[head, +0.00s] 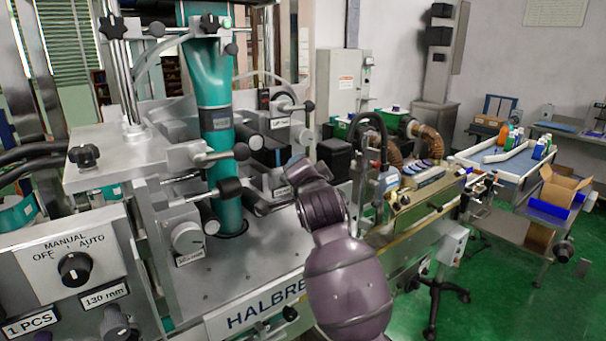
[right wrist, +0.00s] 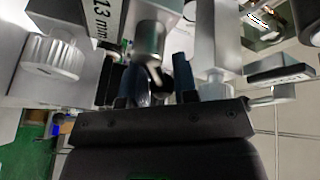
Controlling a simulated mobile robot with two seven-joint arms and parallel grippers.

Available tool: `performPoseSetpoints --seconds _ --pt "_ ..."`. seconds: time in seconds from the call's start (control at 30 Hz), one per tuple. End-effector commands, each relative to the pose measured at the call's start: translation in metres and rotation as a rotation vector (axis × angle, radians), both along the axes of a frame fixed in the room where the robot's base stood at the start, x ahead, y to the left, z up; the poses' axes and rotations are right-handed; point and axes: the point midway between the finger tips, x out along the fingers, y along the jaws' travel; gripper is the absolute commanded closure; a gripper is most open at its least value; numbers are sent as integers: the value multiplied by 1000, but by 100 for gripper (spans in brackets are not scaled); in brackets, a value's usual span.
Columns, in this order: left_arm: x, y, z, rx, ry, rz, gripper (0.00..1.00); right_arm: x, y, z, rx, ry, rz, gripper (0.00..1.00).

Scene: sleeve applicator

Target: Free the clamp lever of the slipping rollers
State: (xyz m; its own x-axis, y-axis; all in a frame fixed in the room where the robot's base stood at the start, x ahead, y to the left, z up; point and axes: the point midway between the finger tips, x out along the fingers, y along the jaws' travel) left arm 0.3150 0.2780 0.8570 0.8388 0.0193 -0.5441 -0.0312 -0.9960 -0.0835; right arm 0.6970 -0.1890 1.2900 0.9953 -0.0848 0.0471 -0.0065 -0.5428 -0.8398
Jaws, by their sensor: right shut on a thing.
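The labelling machine (head: 270,255) has a teal sleeve tube (head: 215,120) running down its middle, with black rollers and lever handles around it. My right arm enters from the bottom of the head view, and its wrist bends to the right of the tube. In the right wrist view my right gripper (right wrist: 157,68) has its two dark fingers on either side of a small clamp lever (right wrist: 155,75), which comes out of a silver round hub (right wrist: 150,42). It is shut on the lever. The lever's handle end is mostly hidden between the fingers. My left gripper is not in view.
A black handle (head: 229,188) and a ball-ended lever (head: 241,151) stick out close to the tube. In the right wrist view a ribbed white knob (right wrist: 52,58) and a silver post (right wrist: 214,50) flank the gripper closely. The machine's front plate is largely clear.

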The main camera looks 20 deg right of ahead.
Motion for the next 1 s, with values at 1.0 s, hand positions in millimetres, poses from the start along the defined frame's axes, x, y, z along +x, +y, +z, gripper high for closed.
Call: performPoseSetpoints --seconds 1.0 --pt "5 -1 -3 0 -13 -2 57 -10 27 16 -827 -299 2 97"
